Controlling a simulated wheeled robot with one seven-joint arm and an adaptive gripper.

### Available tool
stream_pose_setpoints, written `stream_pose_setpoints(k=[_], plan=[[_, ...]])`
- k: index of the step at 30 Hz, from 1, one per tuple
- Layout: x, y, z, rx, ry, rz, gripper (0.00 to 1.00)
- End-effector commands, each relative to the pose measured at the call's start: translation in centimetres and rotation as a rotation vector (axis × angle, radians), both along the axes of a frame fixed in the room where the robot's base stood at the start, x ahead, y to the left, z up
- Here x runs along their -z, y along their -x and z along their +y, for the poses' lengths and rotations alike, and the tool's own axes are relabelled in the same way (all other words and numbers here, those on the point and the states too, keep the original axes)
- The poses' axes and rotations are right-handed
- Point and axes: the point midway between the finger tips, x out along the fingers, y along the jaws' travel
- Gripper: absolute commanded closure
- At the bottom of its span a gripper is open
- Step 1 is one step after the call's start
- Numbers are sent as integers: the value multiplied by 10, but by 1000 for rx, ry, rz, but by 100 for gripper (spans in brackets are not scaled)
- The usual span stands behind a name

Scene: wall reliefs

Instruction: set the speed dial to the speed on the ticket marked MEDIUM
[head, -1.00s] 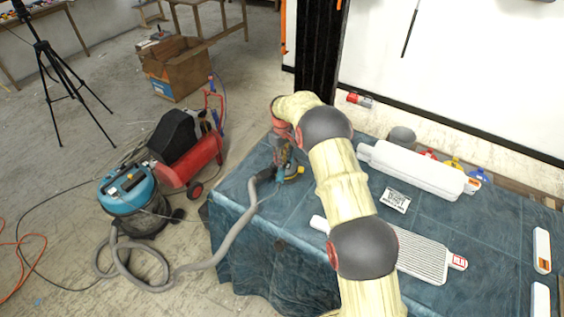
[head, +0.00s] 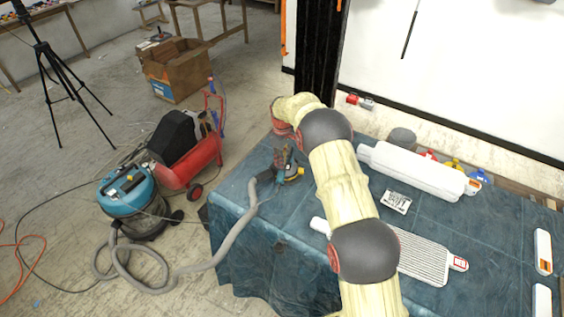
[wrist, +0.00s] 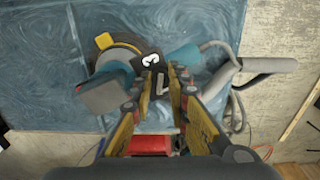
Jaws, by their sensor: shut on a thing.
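A power tool (head: 291,172) with a teal body and a grey hose lies on the blue-covered table. In the wrist view the teal tool (wrist: 182,58) shows a yellow rim and a dark dial (wrist: 150,61) with a white mark like a 3. My gripper (wrist: 164,73) is over the tool, its fingertips closed at the dial's edge; they partly hide it. In the head view my gripper (head: 281,151) points down at the tool. A white ticket with black print (head: 396,202) lies on the table; its words are too small to read.
A long white fixture (head: 415,172) and a ribbed white paddle (head: 423,258) lie on the table to the right. A blue vacuum (head: 128,200), a red compressor (head: 190,160) and a cardboard box (head: 178,68) stand on the floor at left.

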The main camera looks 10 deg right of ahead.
Motion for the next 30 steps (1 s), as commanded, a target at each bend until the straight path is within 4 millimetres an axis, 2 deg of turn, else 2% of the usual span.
stream_pose_setpoints(k=[2,3,12,23,26,30], plan=[[-1,0,0,0,0,-1,100],[-1,0,0,0,0,-1,82],[0,0,0,1,0,0,65],[-3,0,0,1,0,-1,64],[-12,-1,0,1,0,-3,64],[-37,-1,0,1,0,-4,64]])
